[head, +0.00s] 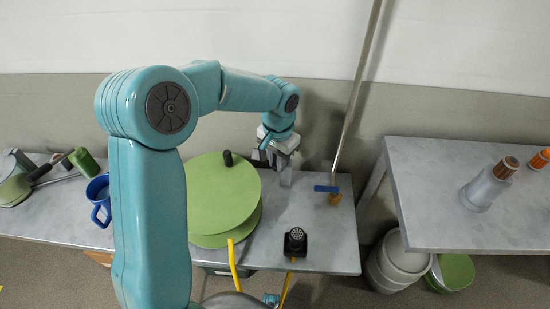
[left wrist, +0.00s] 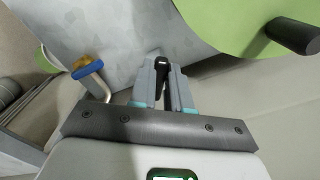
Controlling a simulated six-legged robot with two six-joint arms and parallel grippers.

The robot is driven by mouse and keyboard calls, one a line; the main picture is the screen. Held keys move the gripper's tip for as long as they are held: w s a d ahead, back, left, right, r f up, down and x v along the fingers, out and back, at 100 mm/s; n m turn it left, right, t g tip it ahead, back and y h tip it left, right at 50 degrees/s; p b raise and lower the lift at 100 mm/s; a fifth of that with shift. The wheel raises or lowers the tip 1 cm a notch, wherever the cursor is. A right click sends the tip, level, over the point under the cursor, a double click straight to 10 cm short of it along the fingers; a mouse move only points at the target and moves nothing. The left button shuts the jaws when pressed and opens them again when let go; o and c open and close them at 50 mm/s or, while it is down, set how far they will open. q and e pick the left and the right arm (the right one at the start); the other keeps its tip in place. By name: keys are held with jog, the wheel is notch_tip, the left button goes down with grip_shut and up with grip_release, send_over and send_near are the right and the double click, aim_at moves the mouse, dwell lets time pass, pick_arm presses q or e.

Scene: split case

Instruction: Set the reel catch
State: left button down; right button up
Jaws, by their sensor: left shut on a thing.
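A green reel (head: 222,190) with a dark crank knob (head: 228,158) lies on the grey workbench. In the left wrist view part of the reel (left wrist: 225,25) and its dark knob (left wrist: 295,36) show at the upper right. My left gripper (head: 280,172) is at the back of the bench, just right of the reel. In the left wrist view my left gripper (left wrist: 165,72) is shut on a small dark lever (left wrist: 161,63), which looks like the reel catch. Most of the lever is hidden between the fingers. My right gripper is out of view.
A pipe (head: 352,105) with a blue valve handle (head: 326,189) rises right of my gripper. A blue mug (head: 99,200) is left. A second table (head: 440,215) stands right, beyond a gap.

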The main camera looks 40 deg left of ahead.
pick_arm(q)
jog(key=shift+w+d+n+b, duration=0.15)
jog(key=shift+d+n, duration=0.25)
jog(key=shift+n, duration=0.75)
jog(key=shift+w+d+n+b, duration=0.1)
jog(key=shift+d+n+b, duration=0.2)
jog(key=shift+n, duration=0.8)
jog(key=shift+w+d+n+b, duration=0.15)
jog(key=shift+d+n, duration=0.3)
jog(key=shift+n, duration=0.7)
jog(key=c, duration=1.1)
grip_release()
jog(key=shift+r, duration=0.1)
notch_tip(320, 180, up, 16)
jog(key=p, duration=0.3)
jog(key=shift+r+p, duration=0.1)
jog(key=shift+p, duration=0.2)
